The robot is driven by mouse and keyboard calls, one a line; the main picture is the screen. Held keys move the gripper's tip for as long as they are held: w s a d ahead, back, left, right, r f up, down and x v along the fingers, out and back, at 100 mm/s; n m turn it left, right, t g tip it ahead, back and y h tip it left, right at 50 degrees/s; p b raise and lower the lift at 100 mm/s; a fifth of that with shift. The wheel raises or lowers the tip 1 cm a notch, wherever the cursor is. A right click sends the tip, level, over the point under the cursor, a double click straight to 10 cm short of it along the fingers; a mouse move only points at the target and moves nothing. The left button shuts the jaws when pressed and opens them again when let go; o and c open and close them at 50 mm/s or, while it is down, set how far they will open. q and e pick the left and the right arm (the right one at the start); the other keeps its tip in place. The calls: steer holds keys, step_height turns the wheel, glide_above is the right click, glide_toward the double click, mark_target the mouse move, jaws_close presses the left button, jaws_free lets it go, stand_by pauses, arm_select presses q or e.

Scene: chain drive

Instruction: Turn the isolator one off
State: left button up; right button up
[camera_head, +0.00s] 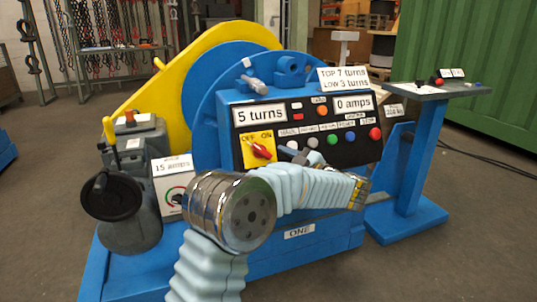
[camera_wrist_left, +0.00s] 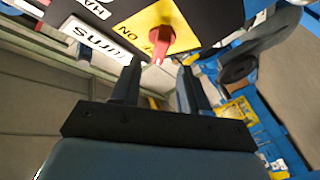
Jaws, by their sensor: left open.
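The isolator is a yellow plate (camera_head: 250,161) marked OFF and ON with a red handle (camera_head: 262,151), on the black panel of the machine labelled ONE (camera_head: 299,231). The exact angle of the handle is hard to read. In the left wrist view the red handle (camera_wrist_left: 161,40) stands out from the yellow plate (camera_wrist_left: 150,20), just ahead of my fingertips. My left gripper (camera_wrist_left: 158,74) is open, its two dark fingers apart with the handle lined up in the gap. In the head view the left gripper (camera_head: 292,153) is small and partly hidden, right of the handle. My right gripper is not in view.
The panel also carries several coloured buttons, including a red one (camera_head: 375,134), and a "5 turns" display (camera_head: 260,113). A dark round handwheel (camera_head: 112,196) is at the left. A blue pedestal (camera_head: 420,165) with a control box stands at the right.

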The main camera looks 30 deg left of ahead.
arm_select(q)
steer(key=v, duration=0.7)
steer(key=shift+d, duration=0.25)
steer(key=shift+s, duration=0.1)
